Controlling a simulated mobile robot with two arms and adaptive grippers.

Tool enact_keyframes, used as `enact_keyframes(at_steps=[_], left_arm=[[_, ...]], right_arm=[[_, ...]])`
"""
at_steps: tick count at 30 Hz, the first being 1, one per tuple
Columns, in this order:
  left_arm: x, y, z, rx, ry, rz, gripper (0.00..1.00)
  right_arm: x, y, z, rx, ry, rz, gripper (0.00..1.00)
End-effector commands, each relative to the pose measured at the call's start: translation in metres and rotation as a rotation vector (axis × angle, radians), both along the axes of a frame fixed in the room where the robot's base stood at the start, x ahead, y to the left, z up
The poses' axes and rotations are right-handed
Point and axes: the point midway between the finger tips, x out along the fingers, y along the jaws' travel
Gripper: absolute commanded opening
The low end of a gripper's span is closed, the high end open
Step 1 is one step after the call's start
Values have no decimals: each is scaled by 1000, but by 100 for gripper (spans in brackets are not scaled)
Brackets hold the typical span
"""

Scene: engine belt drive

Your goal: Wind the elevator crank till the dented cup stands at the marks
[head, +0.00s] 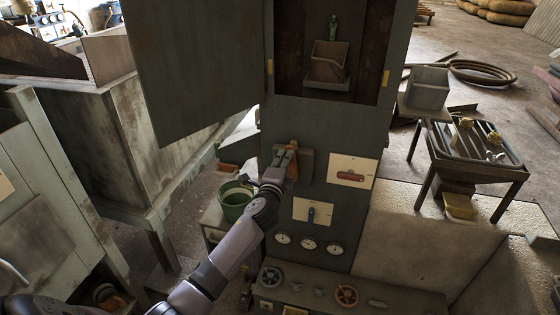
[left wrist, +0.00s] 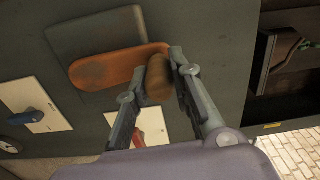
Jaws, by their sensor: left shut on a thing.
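The crank has an orange-brown arm (left wrist: 120,68) on a dark plate and a brown wooden handle (left wrist: 158,80). My left gripper (head: 283,165) is at the crank on the front of the grey-green elevator housing (head: 313,120). In the left wrist view its fingers (left wrist: 160,85) are shut on the handle. A brown, box-shaped cup (head: 328,62) shows in the housing's opening; I cannot make out a dent. Yellow marks flank the opening, one on the left edge (head: 270,66) and one on the right (head: 385,77), about level with the cup's lower part. My right gripper is out of view.
A large door panel (head: 195,65) hangs open left of the opening. Below the crank are a switch plate (head: 313,212), gauges (head: 308,244) and handwheels (head: 346,295). A green bucket (head: 236,203) stands left of the housing. A sorting table (head: 475,165) stands right.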

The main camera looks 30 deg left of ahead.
Motion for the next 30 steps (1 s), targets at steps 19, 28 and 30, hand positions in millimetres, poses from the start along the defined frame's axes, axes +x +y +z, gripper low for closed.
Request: enact_keyframes(at_steps=[19,28,30], left_arm=[[2,-9,3,43,4,-12,0],[2,-7,1,44,8,-6,41],[1,-6,1,44,8,-5,41]], right_arm=[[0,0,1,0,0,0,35],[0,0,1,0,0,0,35],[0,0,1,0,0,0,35]])
